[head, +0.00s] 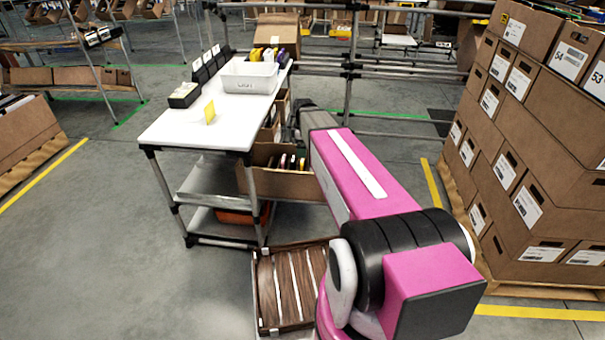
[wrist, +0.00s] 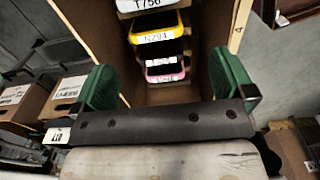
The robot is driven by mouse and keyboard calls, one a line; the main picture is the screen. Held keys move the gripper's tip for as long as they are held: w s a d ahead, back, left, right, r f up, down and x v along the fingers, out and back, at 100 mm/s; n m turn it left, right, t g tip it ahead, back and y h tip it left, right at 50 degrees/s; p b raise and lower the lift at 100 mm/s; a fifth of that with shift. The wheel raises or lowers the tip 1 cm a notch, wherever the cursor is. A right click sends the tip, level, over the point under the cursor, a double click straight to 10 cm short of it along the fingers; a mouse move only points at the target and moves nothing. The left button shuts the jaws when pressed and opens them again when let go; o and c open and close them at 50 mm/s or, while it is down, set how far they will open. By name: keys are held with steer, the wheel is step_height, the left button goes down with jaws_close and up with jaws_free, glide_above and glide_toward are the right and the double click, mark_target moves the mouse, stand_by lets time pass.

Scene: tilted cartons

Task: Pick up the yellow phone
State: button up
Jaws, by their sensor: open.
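In the wrist view the yellow phone (wrist: 160,38), labelled N294, stands in a row of devices inside an open tilted carton (wrist: 210,18). A white-labelled device (wrist: 140,5) is on one side of it, a black one and a pink-edged one (wrist: 165,76) on the other. My gripper (wrist: 162,62) is open, its green fingers wide apart at the carton's mouth, with nothing between them touching either pad. In the head view the tilted carton (head: 290,188) shows under the table, with several devices in it; my arm hides the gripper.
A white-topped table (head: 175,128) above the carton bears a white bin (head: 248,78), black holders and a small yellow item (head: 210,112). Stacked cartons (head: 535,140) stand at the right. A slatted brown box (head: 290,285) is low in front. Open floor lies to the left.

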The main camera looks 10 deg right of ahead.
mark_target(303, 161)
step_height(303, 161, down, 4)
steer(key=shift+r, duration=0.15)
steer(key=shift+w+f, duration=0.2)
steer(key=shift+f, duration=1.05)
steer(key=shift+w+f, duration=0.15)
steer(key=shift+f, duration=1.1)
steer(key=c, duration=0.8)
